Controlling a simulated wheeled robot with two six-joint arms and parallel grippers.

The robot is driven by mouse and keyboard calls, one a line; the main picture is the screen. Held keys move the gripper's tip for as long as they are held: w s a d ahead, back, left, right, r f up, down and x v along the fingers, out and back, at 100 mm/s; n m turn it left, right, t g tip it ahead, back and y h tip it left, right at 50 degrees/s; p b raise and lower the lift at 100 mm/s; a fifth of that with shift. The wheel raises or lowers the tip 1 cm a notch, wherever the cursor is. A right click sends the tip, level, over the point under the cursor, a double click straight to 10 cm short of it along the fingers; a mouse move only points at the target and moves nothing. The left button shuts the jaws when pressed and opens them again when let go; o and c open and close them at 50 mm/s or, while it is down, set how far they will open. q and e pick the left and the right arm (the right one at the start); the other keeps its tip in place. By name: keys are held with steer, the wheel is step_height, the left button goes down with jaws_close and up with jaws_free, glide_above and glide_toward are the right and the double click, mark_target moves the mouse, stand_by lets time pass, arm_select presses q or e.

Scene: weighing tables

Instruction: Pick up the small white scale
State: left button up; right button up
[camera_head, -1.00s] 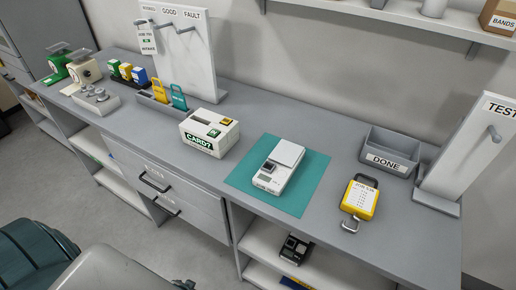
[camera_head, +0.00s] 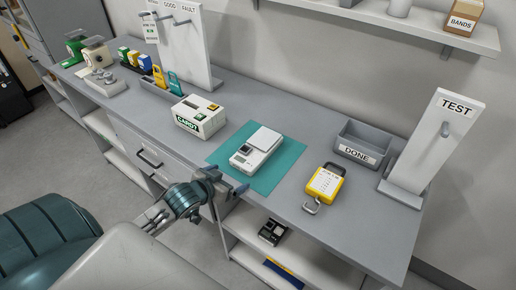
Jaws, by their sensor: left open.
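The small white scale (camera_head: 256,150) lies on a teal mat (camera_head: 284,172) on the grey bench. It has a flat weighing plate at its far end and a small dark display at its near end. My left gripper (camera_head: 226,181) is at the bench's front edge, just short of the mat, and is open and empty. It is apart from the scale, to its lower left. My right gripper is not in view.
A white-and-green CARDS box (camera_head: 198,117) stands left of the mat. A yellow hanging scale with a hook (camera_head: 325,184) lies to the right. Behind it are a grey DONE bin (camera_head: 362,144) and a white TEST stand (camera_head: 433,148). Open shelves (camera_head: 262,256) lie below the bench.

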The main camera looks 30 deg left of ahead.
arm_select(q)
steer(key=shift+t+h, duration=0.4)
steer(key=shift+t, duration=0.3)
steer(key=w+r, duration=0.1)
steer(key=w+a, duration=0.1)
steer(key=w+r, duration=0.1)
steer(key=shift+w+a+r, duration=0.15)
steer(key=shift+a+r, duration=0.1)
steer(key=shift+r, duration=0.05)
glide_toward(254, 151)
steer(key=shift+w+a+f, duration=0.2)
steer(key=shift+w+f, duration=0.1)
steer(key=shift+w, duration=0.25)
steer(key=shift+w+f+p, duration=0.2)
steer(key=shift+w+p, duration=0.15)
steer(key=shift+w, duration=0.15)
steer(key=shift+w+d, duration=0.1)
steer(key=shift+w, duration=0.15)
steer(key=p+x, duration=0.2)
steer(key=x, duration=0.2)
steer(key=shift+d, duration=0.2)
steer(key=shift+w+f, duration=0.15)
steer(key=shift+w, duration=0.1)
steer(key=shift+s, duration=0.1)
steer(key=c, duration=0.9)
steer(key=shift+c, duration=0.8)
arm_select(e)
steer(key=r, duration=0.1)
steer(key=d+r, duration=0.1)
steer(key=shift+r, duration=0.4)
